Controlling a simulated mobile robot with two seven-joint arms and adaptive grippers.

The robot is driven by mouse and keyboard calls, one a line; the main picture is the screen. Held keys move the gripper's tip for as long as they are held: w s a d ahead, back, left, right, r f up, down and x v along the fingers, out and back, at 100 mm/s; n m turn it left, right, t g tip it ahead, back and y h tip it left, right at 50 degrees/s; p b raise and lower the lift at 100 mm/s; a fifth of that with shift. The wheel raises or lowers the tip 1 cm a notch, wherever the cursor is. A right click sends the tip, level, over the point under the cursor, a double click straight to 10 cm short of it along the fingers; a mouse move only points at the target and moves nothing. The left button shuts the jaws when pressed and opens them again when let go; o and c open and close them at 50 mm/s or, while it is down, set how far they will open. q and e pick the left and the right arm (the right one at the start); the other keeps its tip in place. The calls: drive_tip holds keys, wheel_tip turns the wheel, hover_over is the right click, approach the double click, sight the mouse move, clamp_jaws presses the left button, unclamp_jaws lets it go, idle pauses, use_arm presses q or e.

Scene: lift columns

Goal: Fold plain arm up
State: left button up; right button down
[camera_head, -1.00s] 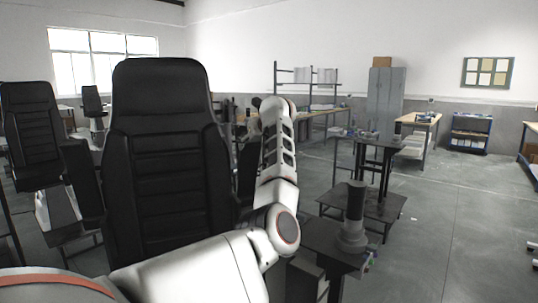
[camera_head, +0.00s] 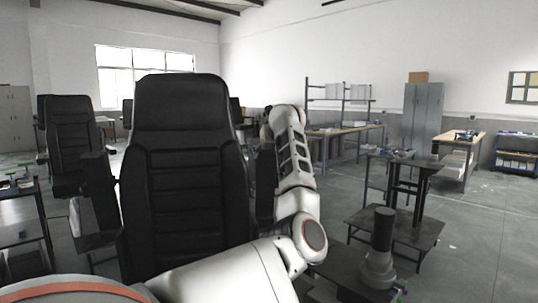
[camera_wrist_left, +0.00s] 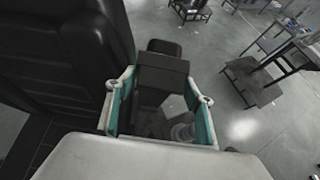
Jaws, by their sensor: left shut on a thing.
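A black high-backed seat (camera_head: 188,165) stands in front of me in the head view. One armrest (camera_head: 265,185) shows as a dark upright shape at its right side, partly behind my left arm; another armrest (camera_head: 103,192) stands up at its left side. My left gripper (camera_wrist_left: 160,88) is shut on a dark blocky part of an armrest (camera_wrist_left: 163,68), which lies between its teal-lined fingers in the left wrist view. In the head view my left wrist hides most of the gripper. My right gripper is not in view.
A dark stand with a cylinder (camera_head: 380,250) is right of my arm, with a dark table (camera_head: 395,225) behind it. More seats (camera_head: 75,145) stand at the left. Workbenches (camera_head: 460,145) and a grey cabinet (camera_head: 422,115) are at the back. Floor at the right is open.

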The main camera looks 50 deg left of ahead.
use_arm(q)
drive_tip(key=o, duration=1.4)
drive_tip(key=shift+d+r, duration=0.1)
drive_tip(key=shift+r, duration=0.45)
drive_tip(key=shift+c, duration=0.2)
drive_tip(key=shift+s+d+r, duration=0.1)
drive_tip(key=shift+s+d, duration=0.05)
drive_tip(key=shift+d, duration=0.05)
drive_tip(key=shift+a+f, duration=0.1)
drive_tip(key=shift+f, duration=0.2)
drive_tip(key=v, duration=1.2)
drive_tip(key=shift+r, duration=0.15)
